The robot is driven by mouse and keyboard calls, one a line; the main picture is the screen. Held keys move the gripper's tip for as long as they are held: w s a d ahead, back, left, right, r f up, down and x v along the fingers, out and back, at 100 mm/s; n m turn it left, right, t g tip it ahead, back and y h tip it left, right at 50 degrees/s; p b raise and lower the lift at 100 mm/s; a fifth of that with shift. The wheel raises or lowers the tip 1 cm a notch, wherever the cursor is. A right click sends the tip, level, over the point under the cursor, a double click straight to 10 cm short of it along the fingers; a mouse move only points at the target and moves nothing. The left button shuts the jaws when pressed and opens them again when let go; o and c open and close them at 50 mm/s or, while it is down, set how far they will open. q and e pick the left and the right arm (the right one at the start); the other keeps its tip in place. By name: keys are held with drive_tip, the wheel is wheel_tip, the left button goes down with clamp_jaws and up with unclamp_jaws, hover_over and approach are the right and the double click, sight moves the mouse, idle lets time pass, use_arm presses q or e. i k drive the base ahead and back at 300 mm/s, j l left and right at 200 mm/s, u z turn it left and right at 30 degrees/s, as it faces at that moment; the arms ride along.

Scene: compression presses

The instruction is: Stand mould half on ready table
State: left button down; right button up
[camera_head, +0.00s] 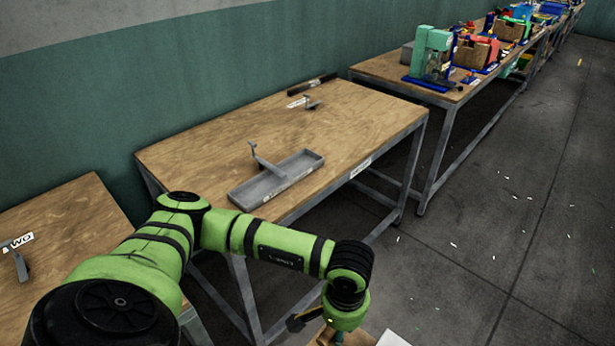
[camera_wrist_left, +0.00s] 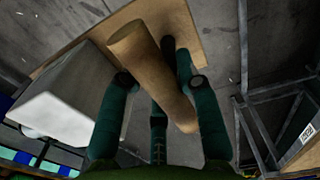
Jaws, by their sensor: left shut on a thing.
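My left gripper (camera_wrist_left: 160,92) has dark green fingers closed around a tan, tapered, rounded block in the left wrist view. The block (camera_wrist_left: 140,52) lies slanted between the fingers, and I take it for the mould half. In the head view my left arm reaches down to the bottom edge, where the gripper is mostly cut off. A wooden table (camera_head: 370,105) stands in the middle of the head view, with a small label on its front edge that I cannot read. I cannot tell which table is the ready table. My right gripper is not in view.
A grey tray (camera_head: 300,163) with an upright bracket sits on the middle table's near edge. The rest of that tabletop is mostly clear. A table marked TWO (camera_head: 75,215) stands left. A teal press (camera_head: 432,55) stands on the back table. Open floor (camera_head: 480,200) lies right.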

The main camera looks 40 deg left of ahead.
sight(306, 133)
drive_tip(key=i+l+u, duration=0.1)
drive_tip(key=i+u, duration=0.3)
drive_tip(key=i+l+u, duration=0.4)
drive_tip(key=i, duration=0.15)
drive_tip(key=i+l+u, duration=0.8)
